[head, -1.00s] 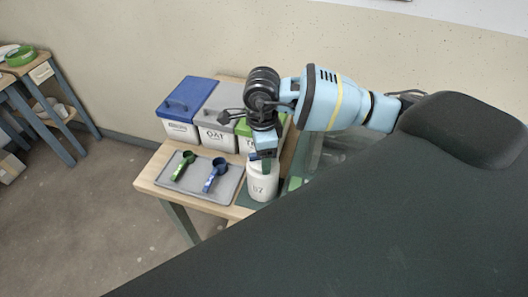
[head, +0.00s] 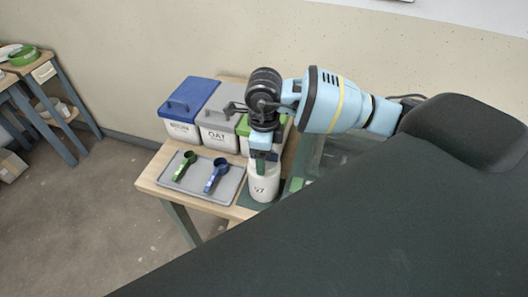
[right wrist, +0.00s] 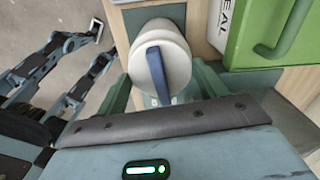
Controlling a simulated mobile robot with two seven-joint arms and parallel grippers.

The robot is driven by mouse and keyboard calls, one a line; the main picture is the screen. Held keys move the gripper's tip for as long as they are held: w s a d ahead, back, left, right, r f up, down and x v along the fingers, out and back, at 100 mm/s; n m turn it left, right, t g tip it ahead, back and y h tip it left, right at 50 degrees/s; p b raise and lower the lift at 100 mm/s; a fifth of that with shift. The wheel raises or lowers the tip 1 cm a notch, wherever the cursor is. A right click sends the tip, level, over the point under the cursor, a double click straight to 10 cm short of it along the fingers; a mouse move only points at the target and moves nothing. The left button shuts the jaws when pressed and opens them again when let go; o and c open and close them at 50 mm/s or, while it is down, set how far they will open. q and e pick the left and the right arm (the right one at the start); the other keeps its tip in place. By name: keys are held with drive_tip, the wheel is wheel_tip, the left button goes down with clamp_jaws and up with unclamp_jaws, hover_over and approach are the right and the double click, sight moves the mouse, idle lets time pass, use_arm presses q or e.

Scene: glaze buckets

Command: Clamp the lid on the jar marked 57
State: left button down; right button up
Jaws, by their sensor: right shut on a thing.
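The white jar (head: 264,187), marked with dark digits that are hard to read, stands upright on a dark green mat near the table's right end. In the right wrist view its round white lid (right wrist: 178,62) is on top, with a blue clamp lever (right wrist: 155,70) lying across it. My right gripper (head: 262,160) points down over the jar and is shut on it, its green fingers on opposite sides. Their exact contact is partly hidden. My left gripper (right wrist: 100,46) shows only in the right wrist view, empty, fingers apart, away from the jar.
Lidded bins with blue (head: 190,95), grey (head: 215,120) and green lids stand behind the jar. A grey tray (head: 230,186) with a green scoop (head: 184,165) and a blue scoop (head: 216,175) lies left of it. A clear container stands to its right.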

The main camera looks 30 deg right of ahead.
drive_tip(key=m, duration=0.4)
drive_tip(key=shift+s+f, duration=0.15)
drive_tip(key=shift+f, duration=0.2)
drive_tip(key=shift+c, duration=0.8)
drive_tip(key=o, duration=1.2)
drive_tip(key=shift+r, duration=0.1)
drive_tip(key=shift+o, duration=0.2)
drive_tip(key=shift+r, duration=0.1)
